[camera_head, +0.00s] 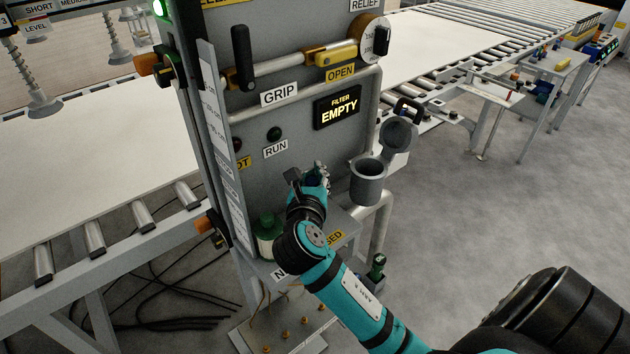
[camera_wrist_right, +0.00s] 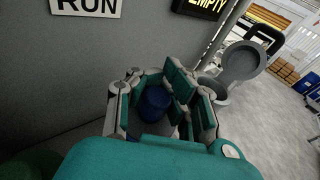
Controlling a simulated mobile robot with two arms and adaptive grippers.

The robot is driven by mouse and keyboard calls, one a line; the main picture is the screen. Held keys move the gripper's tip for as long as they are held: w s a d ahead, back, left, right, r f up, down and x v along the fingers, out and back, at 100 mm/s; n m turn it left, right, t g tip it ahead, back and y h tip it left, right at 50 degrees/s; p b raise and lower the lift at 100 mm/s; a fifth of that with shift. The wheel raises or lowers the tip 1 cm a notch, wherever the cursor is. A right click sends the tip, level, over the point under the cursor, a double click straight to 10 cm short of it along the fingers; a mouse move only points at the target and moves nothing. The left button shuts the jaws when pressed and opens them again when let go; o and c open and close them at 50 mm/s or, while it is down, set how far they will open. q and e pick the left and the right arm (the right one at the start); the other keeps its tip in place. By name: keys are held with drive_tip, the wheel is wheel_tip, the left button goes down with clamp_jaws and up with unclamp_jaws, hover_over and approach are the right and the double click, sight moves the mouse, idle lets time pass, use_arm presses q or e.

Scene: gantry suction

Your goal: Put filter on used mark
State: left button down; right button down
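My right gripper (camera_head: 318,178) is in front of the grey panel, above the small shelf (camera_head: 345,222). In the wrist view my right gripper (camera_wrist_right: 160,90) has its fingers closed around a dark blue cylindrical filter (camera_wrist_right: 154,104), held off the shelf. In the head view the gripper and arm mostly hide this filter. A yellow "USED" label (camera_head: 334,238), partly covered by my arm, is at the shelf's front. A green filter (camera_head: 267,230) stands at the shelf's left, above a partly hidden white label starting with N (camera_head: 279,273). My left gripper is out of view.
The filter cup (camera_head: 368,182) right of the gripper has its lid (camera_head: 398,134) up. The display (camera_head: 338,109) reads "FILTER EMPTY". A vertical pipe (camera_head: 382,225) runs beside the shelf. Conveyors with white sheets (camera_head: 90,165) flank the panel.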

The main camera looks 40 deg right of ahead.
drive_tip(key=shift+w+d, duration=0.4)
drive_tip(key=shift+d, duration=0.1)
drive_tip(key=shift+f, duration=0.35)
wheel_tip(320, 180, down, 2)
drive_tip(key=shift+f, duration=0.45)
drive_tip(key=c, duration=1.4)
unclamp_jaws()
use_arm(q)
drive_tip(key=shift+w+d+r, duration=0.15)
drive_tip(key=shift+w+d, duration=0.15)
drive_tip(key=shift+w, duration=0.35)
use_arm(e)
drive_tip(key=shift+o, duration=0.2)
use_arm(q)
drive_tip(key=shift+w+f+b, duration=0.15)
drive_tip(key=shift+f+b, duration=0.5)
use_arm(e)
drive_tip(key=v, duration=1.2)
